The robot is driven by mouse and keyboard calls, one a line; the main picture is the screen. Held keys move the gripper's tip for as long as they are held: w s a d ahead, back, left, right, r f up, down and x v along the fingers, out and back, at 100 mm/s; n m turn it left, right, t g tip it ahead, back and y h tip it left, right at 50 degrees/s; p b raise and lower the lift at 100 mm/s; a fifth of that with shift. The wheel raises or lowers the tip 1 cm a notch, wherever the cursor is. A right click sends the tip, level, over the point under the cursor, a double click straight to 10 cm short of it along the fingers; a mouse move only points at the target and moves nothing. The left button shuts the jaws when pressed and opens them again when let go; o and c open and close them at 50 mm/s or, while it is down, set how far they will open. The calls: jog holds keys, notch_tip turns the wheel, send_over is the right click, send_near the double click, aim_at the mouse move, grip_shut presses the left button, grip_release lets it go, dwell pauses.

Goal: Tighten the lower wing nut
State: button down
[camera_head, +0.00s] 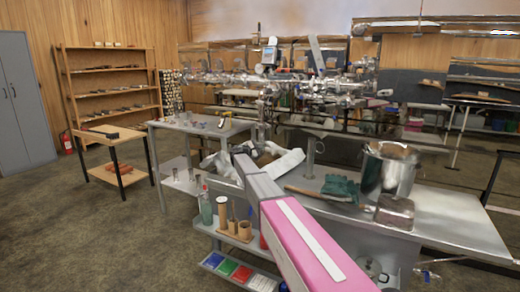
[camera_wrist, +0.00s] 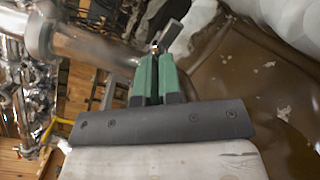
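In the wrist view, my gripper (camera_wrist: 157,62) has two green fingers close together, with a narrow gap between them. A small shiny metal piece shows at the tips, and a flat grey wing (camera_wrist: 173,35), apparently of a wing nut, sticks out beyond them to the upper right. The fingers appear closed on the nut, though the contact is largely hidden. A shiny metal pipe (camera_wrist: 90,48) runs just to the left of the tips. I cannot tell from this view whether this is the lower nut. In the head view the fingertips and nut are not distinguishable.
A steel pot (camera_head: 388,172), a metal box (camera_head: 394,212) and a green glove (camera_head: 340,186) are on the steel bench at right. A grey cart (camera_head: 212,131) with small items stands left of the bench.

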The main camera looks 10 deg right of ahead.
jog(key=m, duration=2.4)
jog(key=shift+f+m, duration=0.1)
jog(key=shift+m, duration=0.3)
jog(key=c, duration=1.6)
grip_release()
